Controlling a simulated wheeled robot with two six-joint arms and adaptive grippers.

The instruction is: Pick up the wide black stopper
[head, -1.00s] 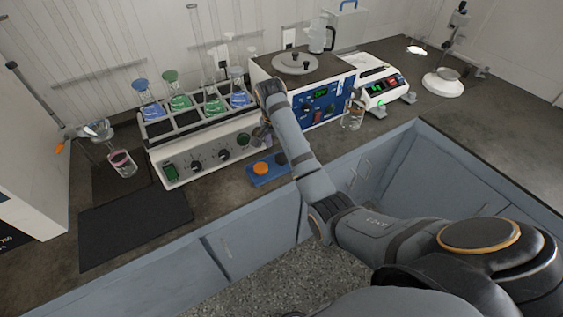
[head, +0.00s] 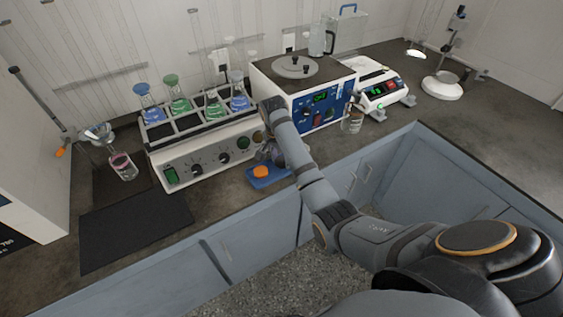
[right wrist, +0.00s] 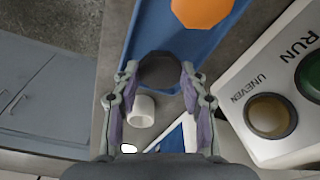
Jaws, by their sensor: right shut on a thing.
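The wide black stopper (right wrist: 159,70) is round and dark. In the right wrist view it sits between the fingertips of my right gripper (right wrist: 160,77), which is shut on it. In the head view my right gripper (head: 270,153) is low over the right end of the blue tray (head: 260,184), and the stopper is hidden there. The blue tray also shows in the right wrist view (right wrist: 190,45); I cannot tell whether the stopper still touches it. My left gripper is not in view.
An orange stopper (head: 261,171) lies on the tray beside the gripper. A small white cylinder (right wrist: 141,110) shows beneath the fingers. The white control-panel unit (head: 205,158) with flasks stands close behind. A dark mat (head: 135,228) lies left; the counter's front edge is near.

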